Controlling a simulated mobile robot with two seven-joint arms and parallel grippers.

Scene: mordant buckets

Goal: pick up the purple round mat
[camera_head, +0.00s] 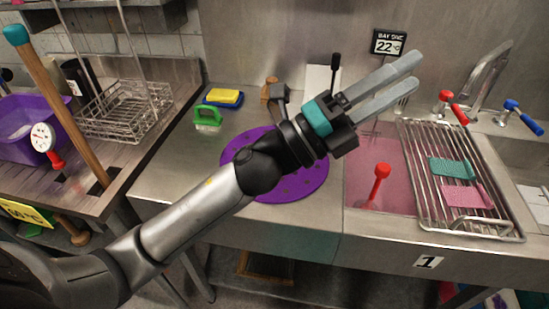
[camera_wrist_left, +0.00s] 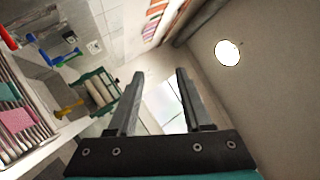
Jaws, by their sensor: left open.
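The purple round mat (camera_head: 305,183) lies flat on the steel counter in the head view, with small dark spots on it. My left forearm and wrist cross above it and hide its middle. My left gripper (camera_head: 385,85) is beyond the mat to the upper right, raised and pointing away from it. Its two fingers are apart with nothing between them. In the left wrist view the open fingers (camera_wrist_left: 158,95) point at the wall and ceiling, and the mat is not in that view. My right gripper is in neither view.
Left of the mat are a green-handled brush (camera_head: 208,117) and a yellow and blue sponge (camera_head: 225,97). A purple tub (camera_head: 22,112) stands far left.

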